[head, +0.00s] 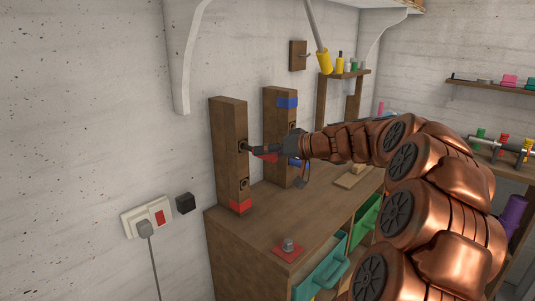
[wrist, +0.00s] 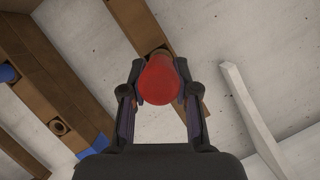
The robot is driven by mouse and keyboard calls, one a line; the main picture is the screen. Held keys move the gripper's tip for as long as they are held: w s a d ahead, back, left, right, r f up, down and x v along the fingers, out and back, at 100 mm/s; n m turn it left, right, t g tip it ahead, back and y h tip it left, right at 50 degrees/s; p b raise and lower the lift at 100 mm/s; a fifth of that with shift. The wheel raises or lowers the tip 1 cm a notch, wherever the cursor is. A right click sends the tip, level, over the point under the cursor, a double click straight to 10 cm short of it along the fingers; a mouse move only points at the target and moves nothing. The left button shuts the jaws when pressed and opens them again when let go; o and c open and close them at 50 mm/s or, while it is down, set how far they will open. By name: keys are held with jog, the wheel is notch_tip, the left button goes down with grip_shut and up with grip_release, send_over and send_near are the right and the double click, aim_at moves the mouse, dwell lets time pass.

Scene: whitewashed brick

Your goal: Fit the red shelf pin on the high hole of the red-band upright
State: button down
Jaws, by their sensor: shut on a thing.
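The red-band upright (head: 230,130) stands on the bench by the wall, its red band (head: 240,205) near the foot. Its high hole (head: 243,146) is beside my fingertips; a lower hole (head: 243,184) is empty. My gripper (head: 262,150) is shut on the red shelf pin (head: 267,156), in front of the high hole. In the wrist view the pin's round red end (wrist: 160,82) sits between both fingers. The upright (wrist: 145,28) is behind it, and a hole's rim (wrist: 158,53) shows just past the pin. The pin's far end is hidden; I cannot tell whether it has entered the hole.
The blue-band upright (head: 273,135) stands close behind, with its blue band (head: 288,102) near the top and a blue pin (wrist: 8,74) on it in the wrist view. A red plate with a metal knob (head: 288,246) lies on the bench front. A bracket (head: 180,60) hangs above.

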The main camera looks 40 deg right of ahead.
jog(key=shift+w+a+b, duration=0.2)
jog(key=shift+w, duration=0.6)
jog(key=shift+w+a+b, duration=0.2)
jog(key=shift+w+b, duration=0.05)
jog(key=shift+w, duration=0.6)
jog(key=shift+w+a+b, duration=0.2)
jog(key=shift+w, duration=0.6)
jog(key=c, duration=0.8)
grip_release()
jog(key=v, duration=1.2)
